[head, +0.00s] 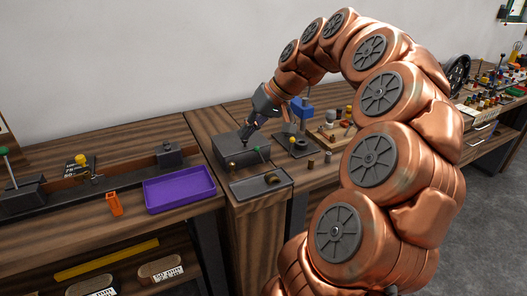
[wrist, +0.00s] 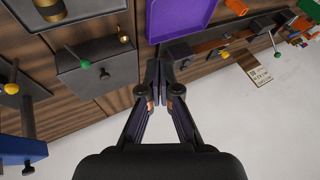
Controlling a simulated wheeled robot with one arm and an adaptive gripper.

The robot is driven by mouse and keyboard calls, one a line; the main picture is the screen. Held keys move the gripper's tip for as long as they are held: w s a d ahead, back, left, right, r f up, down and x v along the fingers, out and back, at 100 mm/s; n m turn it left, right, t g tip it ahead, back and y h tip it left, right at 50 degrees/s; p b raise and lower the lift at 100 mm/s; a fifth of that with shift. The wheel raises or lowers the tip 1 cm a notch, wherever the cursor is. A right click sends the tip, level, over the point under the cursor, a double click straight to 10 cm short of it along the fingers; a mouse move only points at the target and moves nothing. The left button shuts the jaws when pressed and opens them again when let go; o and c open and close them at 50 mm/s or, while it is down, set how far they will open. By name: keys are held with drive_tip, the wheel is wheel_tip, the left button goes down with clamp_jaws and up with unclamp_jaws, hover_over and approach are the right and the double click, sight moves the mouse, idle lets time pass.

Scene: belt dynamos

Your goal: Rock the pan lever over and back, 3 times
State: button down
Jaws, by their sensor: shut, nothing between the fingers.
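A dark grey box (head: 236,148) on the wooden bench bears a thin lever with a green knob (head: 258,149); I take this for the pan lever. In front of the box lies a shallow dark pan (head: 240,187) with a brass-coloured round piece in it. My gripper (head: 246,138) is shut and empty, pointing down above or just behind the box. In the wrist view its fingertips (wrist: 160,74) are together, apart from the green knob.
A purple tray (head: 180,190) and an orange holder (head: 114,204) stand left of the box. Another green-knobbed lever (head: 5,152) is at the far left. A blue device (head: 302,108) and a wooden board with small parts (head: 330,134) stand to the right. A wall is behind.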

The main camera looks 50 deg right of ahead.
sight(257, 150)
drive_tip(key=s+d+f+m+t+h+b, duration=0.1)
drive_tip(key=s+d, duration=0.1)
drive_tip(key=d, duration=0.5)
drive_tip(key=s+d+m+t, duration=0.1)
drive_tip(key=s+d, duration=0.1)
drive_tip(key=d, duration=0.5)
drive_tip(key=p+x, duration=0.1)
drive_tip(key=x, duration=0.3)
drive_tip(key=p+x, duration=0.1)
drive_tip(key=x, duration=0.4)
drive_tip(key=p+x, duration=0.1)
drive_tip(key=x, duration=0.4)
drive_tip(key=shift+w+d+f, duration=0.15)
drive_tip(key=shift+d, duration=0.15)
drive_tip(key=shift+w+a+f+h+b, duration=0.15)
drive_tip(key=shift+a+f+h+b, duration=0.2)
drive_tip(key=shift+b, duration=0.35)
drive_tip(key=shift+w+a+h+b, duration=0.15)
drive_tip(key=shift+h+b, duration=0.2)
drive_tip(key=shift+b, duration=0.05)
drive_tip(key=shift+d+f+b, duration=0.2)
drive_tip(key=shift+b, duration=0.1)
